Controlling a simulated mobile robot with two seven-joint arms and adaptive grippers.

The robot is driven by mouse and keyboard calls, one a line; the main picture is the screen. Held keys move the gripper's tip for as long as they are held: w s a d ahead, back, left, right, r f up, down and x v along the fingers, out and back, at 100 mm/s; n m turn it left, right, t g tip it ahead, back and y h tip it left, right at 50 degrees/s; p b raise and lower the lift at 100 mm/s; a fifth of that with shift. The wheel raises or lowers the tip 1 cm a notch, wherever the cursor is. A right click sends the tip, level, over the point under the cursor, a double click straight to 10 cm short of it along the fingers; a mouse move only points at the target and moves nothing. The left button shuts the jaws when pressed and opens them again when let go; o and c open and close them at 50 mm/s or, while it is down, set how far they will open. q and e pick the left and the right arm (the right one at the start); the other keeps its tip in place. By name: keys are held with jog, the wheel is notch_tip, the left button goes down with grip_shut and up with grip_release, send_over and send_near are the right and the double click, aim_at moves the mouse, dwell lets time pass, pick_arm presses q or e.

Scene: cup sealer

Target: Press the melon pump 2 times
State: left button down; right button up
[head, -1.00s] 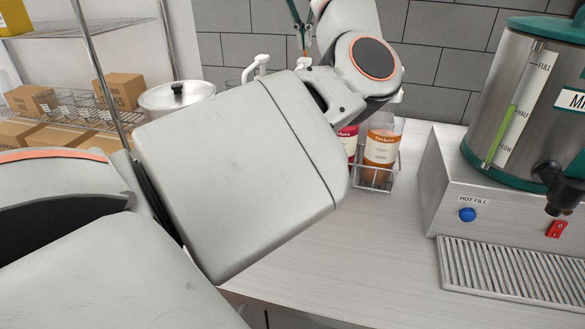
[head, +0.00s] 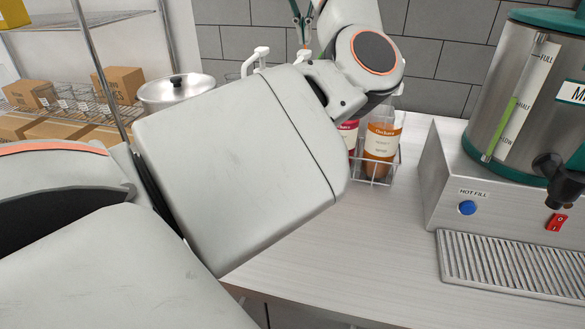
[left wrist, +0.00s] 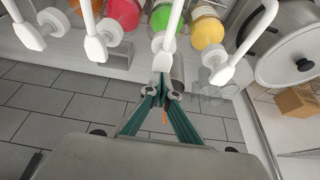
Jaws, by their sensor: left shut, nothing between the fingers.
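In the left wrist view a row of syrup bottles with white pumps stands at the top. The green bottle (left wrist: 163,42), whose label I cannot read, may be the melon one. Its white pump (left wrist: 165,57) points toward my left gripper (left wrist: 162,82). The gripper is shut and empty, its teal fingertips close to that pump's spout; I cannot tell whether they touch. In the head view my left gripper (head: 303,30) shows only partly at the top, and my arm hides most of the bottles. White pumps (head: 260,55) show above the arm. My right gripper is not in view.
Red (left wrist: 122,14) and yellow (left wrist: 206,30) bottles flank the green one. An orange-brown bottle (head: 381,142) stands in a wire rack. A metal pot (head: 177,92) is behind my arm. A steel dispenser (head: 520,100) stands right; the counter (head: 385,235) before it is clear.

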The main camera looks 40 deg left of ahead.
aim_at(304, 52)
pick_arm(q)
jog(key=shift+f, duration=0.15)
dwell(0.4)
jog(key=shift+f+b, duration=0.9)
jog(key=shift+f, duration=1.45)
jog(key=shift+r, duration=0.15)
notch_tip(304, 52, up, 2)
jog(key=p, duration=0.3)
jog(key=shift+r, duration=1.3)
